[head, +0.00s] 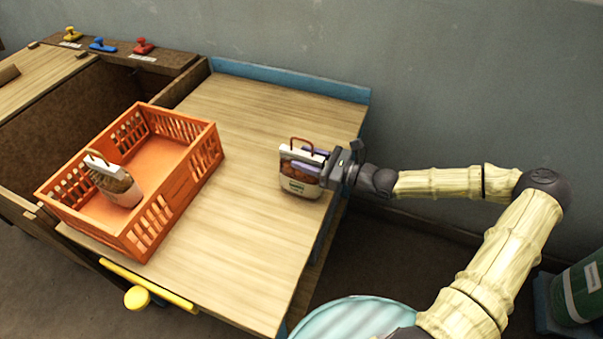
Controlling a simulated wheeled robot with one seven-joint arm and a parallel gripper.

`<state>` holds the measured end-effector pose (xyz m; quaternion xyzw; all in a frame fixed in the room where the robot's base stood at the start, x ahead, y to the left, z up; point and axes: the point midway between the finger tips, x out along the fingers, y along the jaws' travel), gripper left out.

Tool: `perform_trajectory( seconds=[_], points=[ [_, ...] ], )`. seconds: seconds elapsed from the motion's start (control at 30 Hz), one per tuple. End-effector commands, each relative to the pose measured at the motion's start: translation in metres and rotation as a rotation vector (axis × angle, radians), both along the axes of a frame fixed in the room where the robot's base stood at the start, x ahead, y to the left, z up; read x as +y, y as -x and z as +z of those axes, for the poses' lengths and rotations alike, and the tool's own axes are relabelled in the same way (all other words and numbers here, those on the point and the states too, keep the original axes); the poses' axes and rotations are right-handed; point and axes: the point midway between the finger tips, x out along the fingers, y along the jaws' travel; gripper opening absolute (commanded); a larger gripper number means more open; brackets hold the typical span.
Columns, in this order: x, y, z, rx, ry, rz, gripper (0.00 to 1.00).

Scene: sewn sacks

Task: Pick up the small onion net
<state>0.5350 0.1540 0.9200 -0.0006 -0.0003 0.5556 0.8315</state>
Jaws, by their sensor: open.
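A small net sack (299,185) with brown contents, a white top band, a pale label and a brown loop handle stands upright near the right edge of the wooden table. It looks like the onion net, but its contents are too small to be certain. My gripper (311,158) is open at the upper part of this sack, its fingers reaching in from the right. I cannot tell whether they touch it. A second, similar sack (122,190) with a white top and brown handle stands inside the orange crate.
The orange crate (178,201) sits on the table's left part. The wooden table (235,225) is clear between crate and sack. A blue rail (290,80) edges the back. Red, blue and yellow handled items (103,45) lie on a ledge at the far left. A yellow bar (148,286) fronts the table.

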Motion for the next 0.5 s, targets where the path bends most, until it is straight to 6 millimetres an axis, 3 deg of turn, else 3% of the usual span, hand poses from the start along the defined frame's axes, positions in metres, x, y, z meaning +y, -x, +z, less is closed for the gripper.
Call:
perform_trajectory(
  seconds=[0.33, 0.5],
  points=[
    [-0.0004, 0.0002, -0.0001, 0.001, 0.0, 0.0, 0.42],
    [-0.0005, 0.0002, -0.0001, 0.001, 0.0, 0.0, 0.08]
  ],
)
